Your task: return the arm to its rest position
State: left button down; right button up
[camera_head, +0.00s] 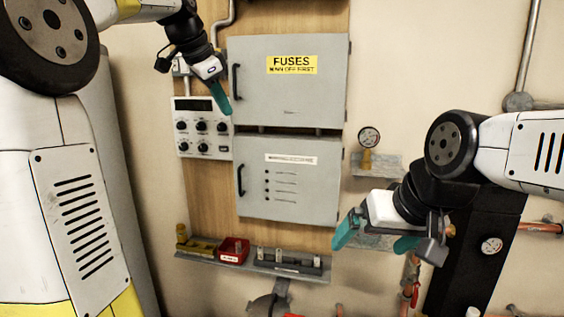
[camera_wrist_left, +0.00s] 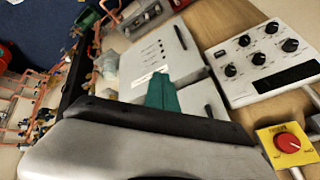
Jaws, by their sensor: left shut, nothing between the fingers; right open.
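My left gripper (camera_head: 222,98) is at the upper left in the head view, in front of the fuse cabinet's left edge. Its teal fingers are shut with nothing between them; they also show in the left wrist view (camera_wrist_left: 163,92). My right gripper (camera_head: 376,236) is at the right of the head view, below a small shelf with a gauge. Its teal fingers are apart and empty. My left arm runs in from the upper left, my right arm from the right.
The upper cabinet (camera_head: 290,90) is marked FUSES; a lower grey cabinet (camera_head: 288,180) hangs under it. A control panel with knobs (camera_head: 203,126) is beside them. A shelf (camera_head: 262,268) holds a red bin (camera_head: 233,251). A red rotary switch (camera_wrist_left: 288,143) shows in the left wrist view.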

pick_arm(q)
jog(key=s+d+f+n, duration=0.1)
jog(key=s+f+n, duration=0.4)
jog(key=s+f, duration=0.5)
jog(key=s+d+f+n, duration=0.1)
jog(key=s+f+n, duration=0.5)
jog(key=s+f, duration=0.4)
jog(key=s, duration=0.5)
jog(key=shift+s+d+f+y, duration=0.2)
jog(key=shift+s+f+y, duration=0.1)
jog(key=shift+y, duration=0.1)
